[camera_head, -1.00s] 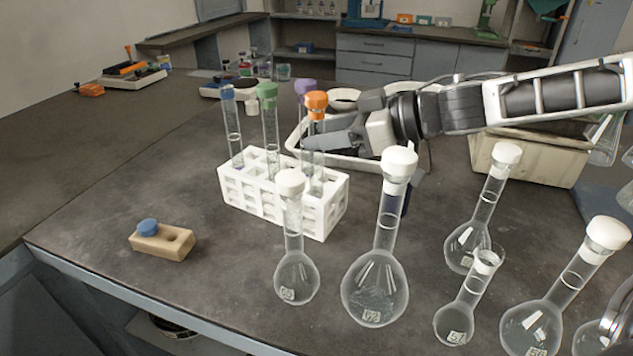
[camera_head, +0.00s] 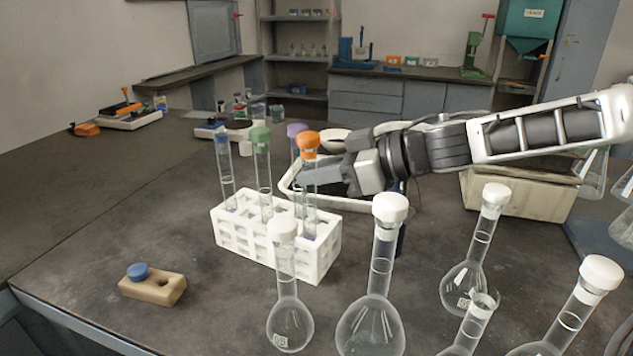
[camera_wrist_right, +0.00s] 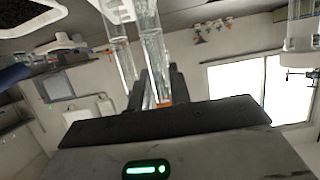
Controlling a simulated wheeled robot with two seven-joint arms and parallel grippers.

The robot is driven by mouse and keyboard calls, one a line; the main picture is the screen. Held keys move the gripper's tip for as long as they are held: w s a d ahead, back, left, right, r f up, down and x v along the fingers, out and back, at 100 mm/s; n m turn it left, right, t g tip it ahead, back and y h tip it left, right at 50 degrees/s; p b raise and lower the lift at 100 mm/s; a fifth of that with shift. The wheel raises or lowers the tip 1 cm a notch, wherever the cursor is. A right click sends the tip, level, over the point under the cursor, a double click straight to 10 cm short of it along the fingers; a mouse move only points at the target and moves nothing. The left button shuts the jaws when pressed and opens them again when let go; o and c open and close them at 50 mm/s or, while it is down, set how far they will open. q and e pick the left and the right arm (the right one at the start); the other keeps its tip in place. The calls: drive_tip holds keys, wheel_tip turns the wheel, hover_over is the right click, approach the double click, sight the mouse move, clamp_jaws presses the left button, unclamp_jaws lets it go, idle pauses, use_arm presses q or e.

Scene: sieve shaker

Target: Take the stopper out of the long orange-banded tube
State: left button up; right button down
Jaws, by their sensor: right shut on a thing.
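The long tube (camera_head: 310,200) with the orange stopper (camera_head: 309,142) stands upright in the front right part of the white rack (camera_head: 285,250). The stopper sits on its mouth. My right gripper (camera_head: 315,176) comes in from the right and is shut on this tube just below the stopper. In the right wrist view the tube (camera_wrist_right: 154,55) runs between the fingers (camera_wrist_right: 162,92), with a bit of orange showing there; the gripper body hides the rest. My left gripper is not in view.
Tubes with blue (camera_head: 221,137), green (camera_head: 261,136) and purple (camera_head: 296,130) stoppers share the rack. Several white-capped flasks (camera_head: 370,325) crowd the front right. A tan block (camera_head: 155,289) holding a blue stopper (camera_head: 138,271) lies front left, with bare table around it.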

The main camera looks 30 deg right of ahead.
use_arm(q)
drive_tip(key=p, duration=0.2)
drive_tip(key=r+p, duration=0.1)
drive_tip(key=p, duration=0.1)
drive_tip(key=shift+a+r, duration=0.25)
use_arm(e)
wheel_tip(320, 180, up, 17)
drive_tip(key=shift+r, duration=0.2)
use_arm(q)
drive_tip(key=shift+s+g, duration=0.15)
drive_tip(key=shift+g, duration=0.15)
